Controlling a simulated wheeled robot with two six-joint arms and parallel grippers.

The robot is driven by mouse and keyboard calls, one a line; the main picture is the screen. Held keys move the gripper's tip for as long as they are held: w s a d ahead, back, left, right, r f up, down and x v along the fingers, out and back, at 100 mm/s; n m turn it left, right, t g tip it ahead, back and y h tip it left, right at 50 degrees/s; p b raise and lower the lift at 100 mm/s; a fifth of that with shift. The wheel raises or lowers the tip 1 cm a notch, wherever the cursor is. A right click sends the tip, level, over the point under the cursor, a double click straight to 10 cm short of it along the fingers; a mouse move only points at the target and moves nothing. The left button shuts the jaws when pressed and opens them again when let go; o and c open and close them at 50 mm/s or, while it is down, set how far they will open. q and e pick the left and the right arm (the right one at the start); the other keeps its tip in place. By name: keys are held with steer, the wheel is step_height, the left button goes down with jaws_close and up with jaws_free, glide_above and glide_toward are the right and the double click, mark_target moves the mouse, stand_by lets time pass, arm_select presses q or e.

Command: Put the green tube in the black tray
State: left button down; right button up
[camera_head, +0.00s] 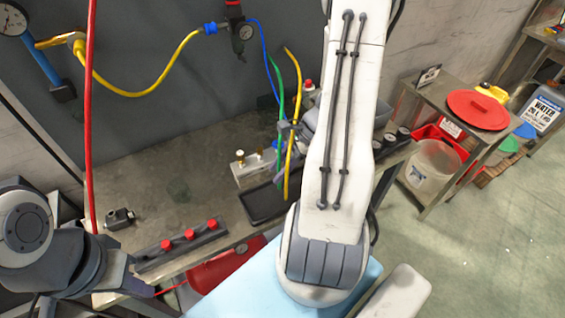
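The green tube (281,88) hangs in a curve at the back of the bench, between a blue tube (267,58) and a yellow tube (294,95). The black tray (262,205) lies on the bench, below the tubes in the picture. My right gripper (284,140) is partly hidden beside my large white arm, close to the lower part of the green tube. Its fingers are too small and covered to show whether they grip it. My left arm is at the lower left, and its gripper (112,278) is dark with its fingers unclear.
A red hose (91,110) hangs down at the left near my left arm. A bar with red knobs (190,236) and a small dark block (119,219) sit on the bench (165,170). A metal block with brass fittings (252,167) stands behind the tray.

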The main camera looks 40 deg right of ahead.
steer(key=v, duration=1.2)
steer(key=shift+b, duration=0.4)
steer(key=shift+r, duration=0.1)
steer(key=w+a+r+n+g+h, duration=0.1)
steer(key=a+n+g, duration=0.1)
steer(key=a+n, duration=0.65)
steer(key=w+a+r+n+g+h, duration=0.15)
steer(key=a+n, duration=0.35)
steer(key=a, duration=0.6)
steer(key=s+a+n+h, duration=0.1)
steer(key=s+a+n, duration=0.4)
steer(key=a+n, duration=0.2)
steer(key=s+a+r+n+h, duration=0.1)
steer(key=s+a+n, duration=0.4)
steer(key=n, duration=0.5)
steer(key=a, duration=0.2)
steer(key=shift+s+a+r+h, duration=0.3)
steer(key=shift+s+h, duration=0.05)
steer(key=shift+s, duration=0.05)
steer(key=shift+t, duration=0.25)
